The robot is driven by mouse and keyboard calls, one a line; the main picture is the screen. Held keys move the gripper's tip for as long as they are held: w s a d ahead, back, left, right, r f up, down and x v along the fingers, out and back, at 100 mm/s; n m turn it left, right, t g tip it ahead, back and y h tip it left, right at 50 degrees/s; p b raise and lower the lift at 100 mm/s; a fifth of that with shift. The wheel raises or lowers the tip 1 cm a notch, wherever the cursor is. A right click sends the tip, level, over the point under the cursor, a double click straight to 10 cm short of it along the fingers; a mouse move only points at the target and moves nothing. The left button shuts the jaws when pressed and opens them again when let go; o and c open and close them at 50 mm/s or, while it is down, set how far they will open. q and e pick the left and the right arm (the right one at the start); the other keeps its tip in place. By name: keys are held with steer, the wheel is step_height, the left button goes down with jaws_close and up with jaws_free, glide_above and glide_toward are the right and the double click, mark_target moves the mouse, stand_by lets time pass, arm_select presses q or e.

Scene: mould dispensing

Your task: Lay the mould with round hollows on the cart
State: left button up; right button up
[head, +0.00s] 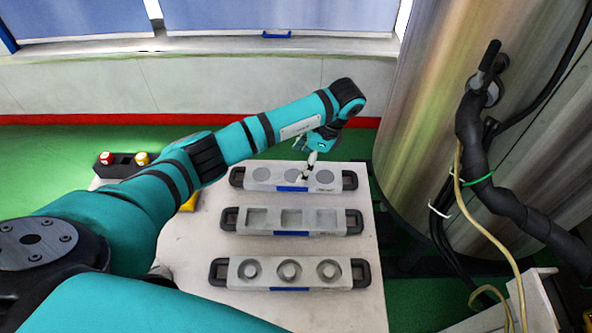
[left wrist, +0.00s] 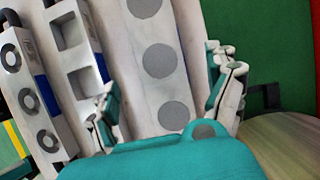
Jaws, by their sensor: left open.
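The mould with round hollows (head: 262,175) is a pale grey bar with flat grey discs, black end handles and a blue label. It lies at the far end of the white top (head: 205,232), the rearmost of three moulds. My left gripper (head: 308,172) points down over its middle. In the left wrist view the mould (left wrist: 140,75) runs between the two spread fingers of my open gripper (left wrist: 168,88), with nothing held. Whether the fingers touch its sides I cannot tell. Its near end is hidden there by my gripper body. My right gripper is not in view.
A mould with square hollows (head: 262,222) and one with ring-shaped hollows (head: 262,272) lie in front, parallel to it. A large metal cylinder (head: 430,130) with cables rises close at right.

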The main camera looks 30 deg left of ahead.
arm_select(q)
steer(key=p+v, duration=0.1)
steer(key=v, duration=0.5)
steer(key=shift+r, duration=0.35)
steer(key=shift+d, duration=0.15)
